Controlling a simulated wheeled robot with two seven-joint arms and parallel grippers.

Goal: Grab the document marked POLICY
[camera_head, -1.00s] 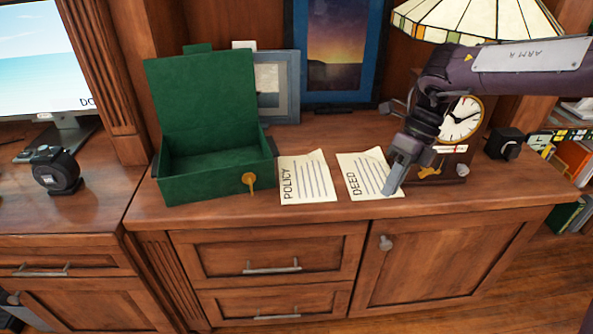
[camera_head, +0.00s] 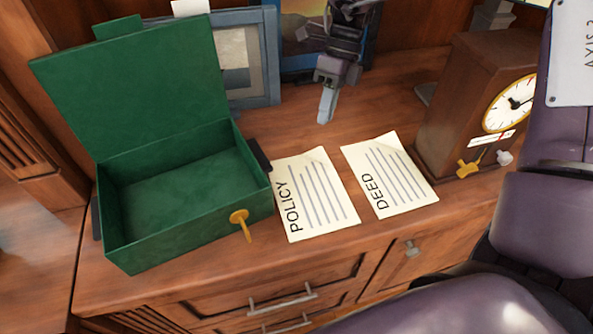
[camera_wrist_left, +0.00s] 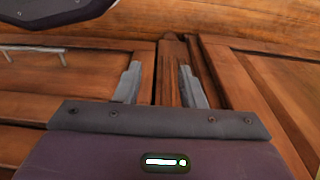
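The POLICY document (camera_head: 318,195) is a cream sheet with black lettering. It lies flat on the wooden cabinet top, just right of the open green box (camera_head: 185,225). A similar sheet marked DEED (camera_head: 392,178) lies to its right. My right gripper (camera_head: 326,105) points down behind the two papers, above the cabinet top and apart from both. Its fingers overlap from this side, so I cannot tell whether it is open. My left gripper (camera_wrist_left: 160,80) shows in the left wrist view with its fingers apart and nothing between them, facing wooden cabinet fronts.
A wooden clock (camera_head: 475,105) with a gold key stands right of the papers. Picture frames (camera_head: 243,65) lean at the back. The box has a gold key (camera_head: 240,222) in its front. My arm covers the lower right.

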